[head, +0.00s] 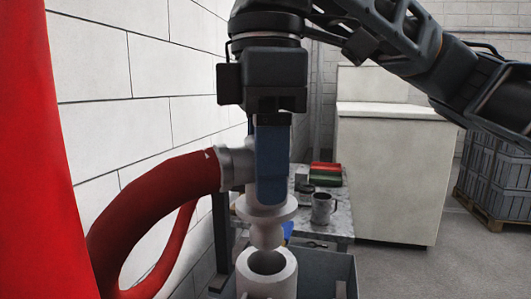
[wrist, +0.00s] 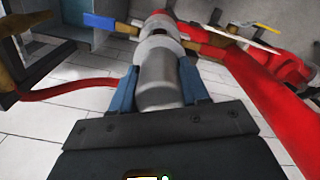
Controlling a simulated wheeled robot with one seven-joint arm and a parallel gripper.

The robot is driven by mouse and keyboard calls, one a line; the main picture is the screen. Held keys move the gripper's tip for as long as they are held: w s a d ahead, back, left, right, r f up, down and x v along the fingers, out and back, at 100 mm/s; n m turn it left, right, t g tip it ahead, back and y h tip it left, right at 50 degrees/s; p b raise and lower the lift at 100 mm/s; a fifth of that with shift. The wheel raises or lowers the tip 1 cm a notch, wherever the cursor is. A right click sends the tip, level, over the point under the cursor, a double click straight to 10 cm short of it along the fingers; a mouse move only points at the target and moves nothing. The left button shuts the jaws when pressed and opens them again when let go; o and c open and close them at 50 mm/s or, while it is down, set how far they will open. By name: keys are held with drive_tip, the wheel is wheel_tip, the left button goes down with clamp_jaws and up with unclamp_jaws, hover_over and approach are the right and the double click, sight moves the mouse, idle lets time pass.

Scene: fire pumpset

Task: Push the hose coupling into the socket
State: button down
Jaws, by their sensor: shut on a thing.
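My gripper (head: 272,190) has blue fingers and points down, shut on the pale grey hose coupling (head: 267,214). A thick red hose (head: 150,205) runs from the coupling's left side. The coupling hangs upright, its narrow nose lined up over the round pale socket (head: 268,284). The nose tip overlaps the socket's dark opening in the picture; I cannot tell whether it is just above or slightly inside. In the wrist view the coupling (wrist: 160,78) sits between both blue fingers of my gripper (wrist: 160,72); its far end is partly hidden.
A grey bin (head: 318,275) surrounds the socket's right side. Behind is a small table (head: 335,222) with a metal mug (head: 322,208) and a red-and-green item (head: 325,175). A white cabinet (head: 390,175) stands behind right. A white block wall (head: 110,70) and large red shape (head: 38,150) are left.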

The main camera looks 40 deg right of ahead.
sight(266, 222)
drive_tip(key=shift+f+b, duration=1.2)
drive_tip(key=shift+f, duration=2)
drive_tip(key=shift+c, duration=2.4)
unclamp_jaws()
drive_tip(key=shift+r, duration=3.9)
